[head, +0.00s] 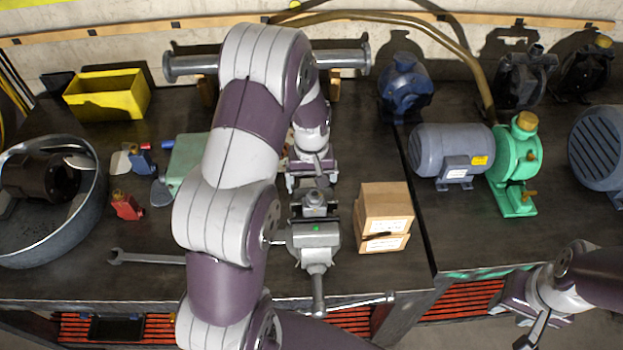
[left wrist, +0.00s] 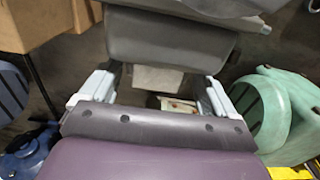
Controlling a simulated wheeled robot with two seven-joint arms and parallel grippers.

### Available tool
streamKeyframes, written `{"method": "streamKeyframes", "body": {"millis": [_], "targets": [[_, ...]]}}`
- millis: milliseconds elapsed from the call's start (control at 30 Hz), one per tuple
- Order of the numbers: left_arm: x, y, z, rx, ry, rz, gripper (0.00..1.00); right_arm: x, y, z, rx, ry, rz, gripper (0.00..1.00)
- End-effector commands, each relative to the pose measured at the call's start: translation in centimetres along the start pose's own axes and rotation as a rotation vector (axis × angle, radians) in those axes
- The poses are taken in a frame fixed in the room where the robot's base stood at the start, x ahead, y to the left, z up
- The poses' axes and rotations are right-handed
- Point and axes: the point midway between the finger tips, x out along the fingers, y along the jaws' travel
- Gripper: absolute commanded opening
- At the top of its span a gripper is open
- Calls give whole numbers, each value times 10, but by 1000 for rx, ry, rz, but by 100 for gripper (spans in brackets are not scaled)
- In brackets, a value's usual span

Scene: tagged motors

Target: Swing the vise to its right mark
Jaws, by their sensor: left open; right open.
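The grey vise (head: 315,238) stands near the front edge of the bench, its screw and long handle bar toward the front. A small green dot shows on its top. My left gripper (head: 312,182) is just behind the vise, reaching down from above. In the left wrist view its two fingers (left wrist: 158,88) are apart, with a grey part of the vise (left wrist: 170,48) at and beyond the gap; I cannot tell whether they touch it. My right gripper (head: 532,332) is open at the lower right, away from the vise and partly cut off. I cannot make out a right mark.
Stacked cardboard boxes (head: 385,217) stand close right of the vise. A wrench (head: 150,258) lies to the left, and a round metal tub (head: 85,225) is farther left. A grey motor (head: 450,152) and green pump (head: 515,165) stand on the right bench. My left arm hides some bench.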

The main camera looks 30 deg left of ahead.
Motion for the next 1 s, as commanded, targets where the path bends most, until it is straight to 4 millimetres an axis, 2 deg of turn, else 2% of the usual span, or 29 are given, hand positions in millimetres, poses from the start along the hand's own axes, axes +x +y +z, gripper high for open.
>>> {"method": "streamKeyframes", "body": {"millis": [100,267,300,333,367,667,1000], "targets": [[0,0,0,0,0,0,89,0,0,0,0,0,0,43],[0,0,0,0,-1,0,37,0,0,0,0,0,0,43],[0,0,0,0,0,0,24,0,0,0,0,0,0,43],[0,0,0,0,0,0,14,0,0,0,0,0,0,43],[0,0,0,0,0,0,9,0,0,0,0,0,0,43],[0,-1,-1,-20,1,0,9,0,0,0,0,0,0,43],[-1,-10,0,-144,2,1,9,-2,0,0,0,0,0,43]]}}
